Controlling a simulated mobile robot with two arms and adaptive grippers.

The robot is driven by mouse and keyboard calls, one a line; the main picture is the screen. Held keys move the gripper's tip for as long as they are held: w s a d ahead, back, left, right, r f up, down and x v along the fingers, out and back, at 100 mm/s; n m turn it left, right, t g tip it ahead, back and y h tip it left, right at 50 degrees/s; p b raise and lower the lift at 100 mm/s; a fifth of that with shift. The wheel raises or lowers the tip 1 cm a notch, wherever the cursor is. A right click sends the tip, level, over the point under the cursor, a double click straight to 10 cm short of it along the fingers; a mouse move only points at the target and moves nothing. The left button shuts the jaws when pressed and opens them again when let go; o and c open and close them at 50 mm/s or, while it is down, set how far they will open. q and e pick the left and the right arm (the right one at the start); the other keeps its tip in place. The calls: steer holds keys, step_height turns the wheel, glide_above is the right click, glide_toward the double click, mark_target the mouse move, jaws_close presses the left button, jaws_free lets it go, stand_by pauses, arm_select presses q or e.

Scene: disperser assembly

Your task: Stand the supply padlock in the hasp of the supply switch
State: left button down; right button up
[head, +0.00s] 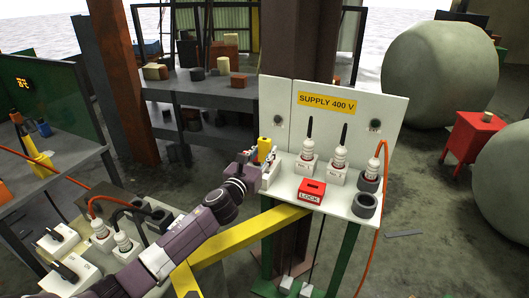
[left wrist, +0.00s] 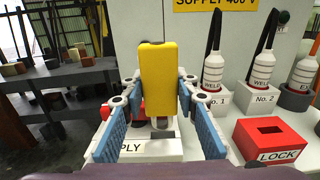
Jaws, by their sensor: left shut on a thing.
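The yellow padlock (head: 265,146) is upright above the supply switch at the left end of the white panel's shelf. It also shows in the left wrist view (left wrist: 157,78). My left gripper (head: 262,158) is shut on it, with blue finger pads on either side. The supply switch is a white box (left wrist: 176,150) with a partly covered label ending in "PLY"; a red part (left wrist: 137,108) shows behind the padlock. Grey and dark parts show directly below the padlock's body. I cannot tell whether the padlock sits in the hasp or is above it. My right gripper is not in view.
A red LOCK box (head: 312,190) with a slot stands right of the switch. White plugs (head: 308,160) in labelled sockets stand behind it, and an orange cable (head: 378,240) hangs at the right. A yellow beam (head: 240,237) runs below my left arm.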

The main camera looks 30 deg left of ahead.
arm_select(q)
steer(key=shift+f+b, duration=1.45)
steer(key=shift+f, duration=0.35)
steer(key=shift+r, duration=0.1)
steer(key=shift+r+p, duration=0.25)
steer(key=shift+p, duration=0.25)
steer(key=shift+r+p, duration=0.95)
steer(key=shift+r, duration=0.15)
stand_by(0.5)
steer(key=shift+f+b, duration=0.95)
steer(key=shift+f, duration=0.45)
steer(key=c, duration=1.4)
jaws_free()
steer(key=shift+d, duration=0.1)
steer(key=shift+c, duration=0.2)
steer(key=shift+f, duration=0.1)
